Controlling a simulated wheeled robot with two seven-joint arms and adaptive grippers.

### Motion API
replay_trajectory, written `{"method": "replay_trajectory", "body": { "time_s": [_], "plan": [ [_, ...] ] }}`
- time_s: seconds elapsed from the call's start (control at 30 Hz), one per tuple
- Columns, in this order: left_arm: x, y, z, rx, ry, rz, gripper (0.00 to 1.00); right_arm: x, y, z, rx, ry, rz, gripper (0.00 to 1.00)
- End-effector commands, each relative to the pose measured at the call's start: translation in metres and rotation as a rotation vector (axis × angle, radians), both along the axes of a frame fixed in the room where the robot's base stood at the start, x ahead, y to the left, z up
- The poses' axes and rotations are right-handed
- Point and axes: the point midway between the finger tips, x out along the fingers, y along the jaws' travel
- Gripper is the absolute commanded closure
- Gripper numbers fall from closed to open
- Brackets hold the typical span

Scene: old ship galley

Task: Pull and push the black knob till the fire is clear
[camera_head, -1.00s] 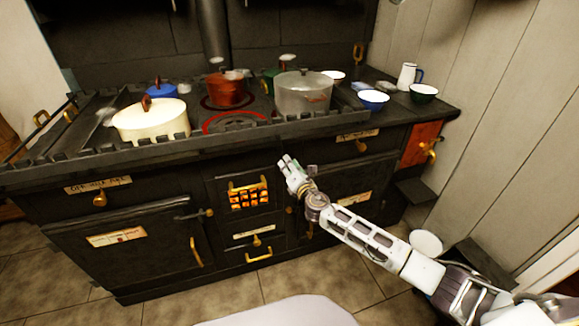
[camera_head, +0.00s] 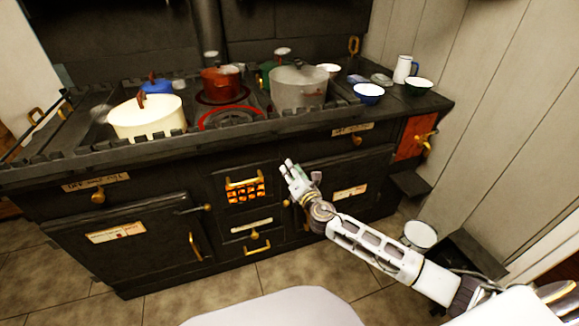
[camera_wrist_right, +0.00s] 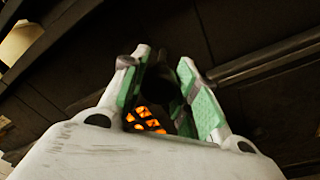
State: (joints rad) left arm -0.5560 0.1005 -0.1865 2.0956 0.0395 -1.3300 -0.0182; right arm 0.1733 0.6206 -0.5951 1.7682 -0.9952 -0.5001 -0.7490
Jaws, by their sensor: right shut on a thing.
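My right gripper (camera_head: 288,168) is in front of the black stove, just right of the firebox grate (camera_head: 245,190). In the right wrist view the two green-padded fingers (camera_wrist_right: 158,75) are around a dark rounded thing, the black knob (camera_wrist_right: 164,82), and are shut on it. The fingers and deep shadow hide much of the knob; in the head view I cannot make it out behind the gripper. Orange fire glows through the grate, which also shows in the right wrist view (camera_wrist_right: 146,119) between the fingers. My left gripper is not in view.
The stove top holds a cream pot (camera_head: 146,117), a red pot (camera_head: 221,84), a grey pot (camera_head: 298,88) and bowls (camera_head: 369,93). Brass handles (camera_head: 195,246) stick out from the stove front. A white bowl (camera_head: 420,234) is low at the right. Floor tiles in front are clear.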

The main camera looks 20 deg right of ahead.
Motion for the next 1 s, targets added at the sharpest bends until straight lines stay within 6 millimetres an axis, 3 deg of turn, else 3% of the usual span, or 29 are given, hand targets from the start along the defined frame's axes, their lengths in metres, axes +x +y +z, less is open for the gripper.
{"method": "replay_trajectory", "body": {
  "time_s": [0.37, 0.4, 0.57, 1.0],
  "plan": [
    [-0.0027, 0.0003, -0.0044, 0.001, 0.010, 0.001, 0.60, -0.0037, -0.0006, -0.0011, -0.001, 0.002, -0.001, 1.00],
    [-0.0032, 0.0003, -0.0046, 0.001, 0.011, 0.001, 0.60, -0.0037, -0.0006, -0.0011, -0.001, 0.002, -0.001, 0.69],
    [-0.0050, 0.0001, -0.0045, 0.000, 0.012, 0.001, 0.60, -0.0035, -0.0005, -0.0007, -0.001, 0.001, -0.001, 0.49],
    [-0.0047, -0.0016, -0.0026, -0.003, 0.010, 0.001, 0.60, -0.0048, -0.0004, -0.0002, -0.001, 0.000, 0.000, 0.47]
  ]
}}
